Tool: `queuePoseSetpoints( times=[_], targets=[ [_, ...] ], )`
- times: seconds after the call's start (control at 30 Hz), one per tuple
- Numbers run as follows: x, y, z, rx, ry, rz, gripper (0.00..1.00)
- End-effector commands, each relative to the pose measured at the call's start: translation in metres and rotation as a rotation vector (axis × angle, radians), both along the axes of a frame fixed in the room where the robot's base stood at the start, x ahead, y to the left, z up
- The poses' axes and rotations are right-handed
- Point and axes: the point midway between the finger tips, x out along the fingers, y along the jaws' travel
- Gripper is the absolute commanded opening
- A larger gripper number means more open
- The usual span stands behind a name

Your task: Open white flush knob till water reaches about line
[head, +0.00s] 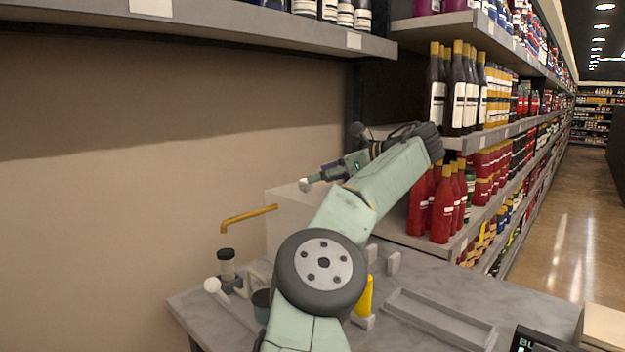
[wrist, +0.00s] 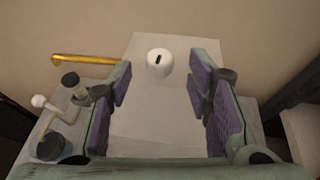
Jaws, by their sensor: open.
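A white round knob with a dark slot (wrist: 160,64) shows on the pale box (wrist: 155,120) in the wrist view. In the head view a small white knob (head: 305,185) shows by the tip of my gripper (head: 318,178). In the wrist view my gripper (wrist: 163,82) is open, with one purple-padded finger on each side of the knob. I see a gap on both sides and no contact. I cannot tell the water level or find a line.
A yellow pipe (head: 248,217) sticks out at the left. A dark-capped jar (head: 227,265) and a white ball-ended lever (head: 213,286) stand below it. A grey tray (head: 438,318) lies on the table at the right. Bottle shelves (head: 480,140) rise behind my arm.

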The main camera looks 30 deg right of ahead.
Motion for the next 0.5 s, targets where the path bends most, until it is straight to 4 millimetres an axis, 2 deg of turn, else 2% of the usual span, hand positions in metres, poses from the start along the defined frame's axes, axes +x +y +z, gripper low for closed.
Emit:
queuePoseSetpoints(
  times=[0.03,0.2,0.33,0.5],
  targets=[
    [-0.011,-0.006,0.006,0.000,-0.002,-0.003,0.46],
    [-0.038,-0.020,0.018,0.000,-0.001,-0.002,0.46],
    [-0.052,-0.027,0.024,0.001,-0.001,-0.001,0.46],
    [-0.059,-0.030,0.027,0.001,0.000,0.002,0.46]
  ],
)
